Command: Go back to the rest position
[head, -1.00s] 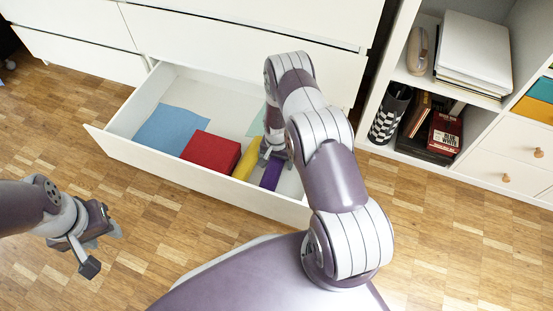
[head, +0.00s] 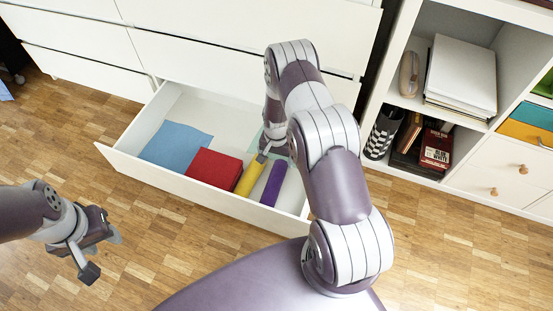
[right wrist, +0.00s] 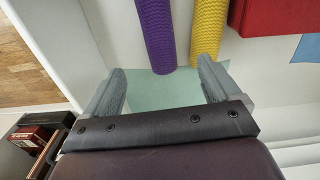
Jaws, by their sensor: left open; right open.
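The open drawer (head: 205,202) extends from the white dresser. My right gripper (head: 268,150) is open and empty over the drawer's right part, close to the purple roll (head: 274,184) and the yellow roll (head: 251,176). In the right wrist view, the open fingers (right wrist: 165,85) frame a light green sheet (right wrist: 160,92), with the purple roll (right wrist: 158,35) and yellow roll (right wrist: 205,30) beyond the fingertips. My left gripper (head: 103,252) is open and empty above the floor at left. My right arm hides part of the drawer.
A red box (head: 213,167) and a blue sheet (head: 176,144) lie in the drawer. A white shelf (head: 385,172) with books, a patterned cup (head: 383,133) and small drawers stands at right. Wooden floor (head: 130,275) is clear in front of the drawer.

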